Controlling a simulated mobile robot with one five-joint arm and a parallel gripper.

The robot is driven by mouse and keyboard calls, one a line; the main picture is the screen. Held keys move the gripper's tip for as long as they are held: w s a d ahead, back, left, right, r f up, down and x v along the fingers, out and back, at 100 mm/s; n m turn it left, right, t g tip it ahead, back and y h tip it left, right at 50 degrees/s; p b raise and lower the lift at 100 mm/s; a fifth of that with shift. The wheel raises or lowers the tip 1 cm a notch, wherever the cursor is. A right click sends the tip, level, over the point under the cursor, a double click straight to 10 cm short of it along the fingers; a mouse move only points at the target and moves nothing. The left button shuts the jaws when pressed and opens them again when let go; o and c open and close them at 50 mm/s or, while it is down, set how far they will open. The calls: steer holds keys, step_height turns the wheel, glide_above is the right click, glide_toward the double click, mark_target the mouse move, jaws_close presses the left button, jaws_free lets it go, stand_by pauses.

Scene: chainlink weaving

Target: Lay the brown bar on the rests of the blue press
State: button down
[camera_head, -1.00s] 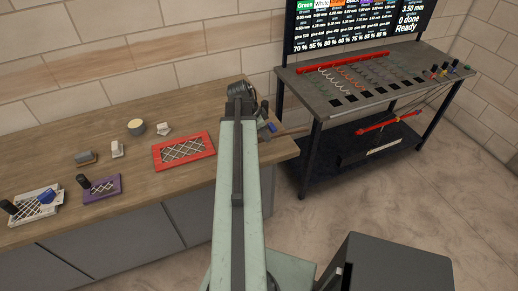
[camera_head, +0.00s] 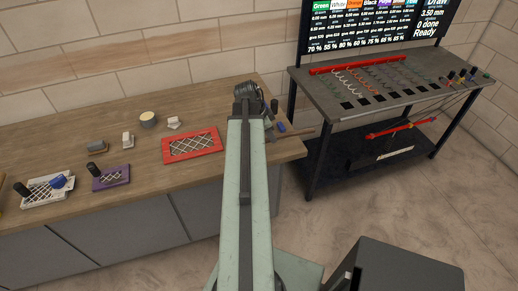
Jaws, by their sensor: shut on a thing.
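My gripper (camera_head: 252,96) is at the far end of my raised arm, over the right part of the wooden counter. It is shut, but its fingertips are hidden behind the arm. A thin brown bar (camera_head: 303,133) sticks out to the right from behind the arm end, near the counter's right end. The bar's other end is hidden, so the grip itself does not show. A small blue part (camera_head: 282,127), perhaps of the blue press, shows just right of the arm. Its rests cannot be made out.
On the wooden counter (camera_head: 130,108) lie a red frame with mesh (camera_head: 192,146), a purple board (camera_head: 111,178) and a white board with a blue piece (camera_head: 48,189). A dark rack table (camera_head: 330,95) with coils stands at the right.

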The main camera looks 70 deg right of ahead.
steer(key=w+a+f+b, duration=0.2)
steer(key=a+f+b, duration=0.1)
steer(key=a, duration=0.3)
steer(key=w+d, duration=0.4)
steer(key=w+d+f+b, duration=0.1)
steer(key=w+d, duration=0.3)
steer(key=d, duration=0.1)
steer(key=w+d+f+b, duration=0.1)
steer(key=w+d, duration=0.3)
steer(key=d, duration=0.1)
steer(key=shift+f, duration=0.25)
steer(key=shift+f+b, duration=0.7)
steer(key=shift+b, duration=0.25)
steer(key=shift+f+b, duration=0.6)
steer(key=c, duration=1.3)
jaws_free()
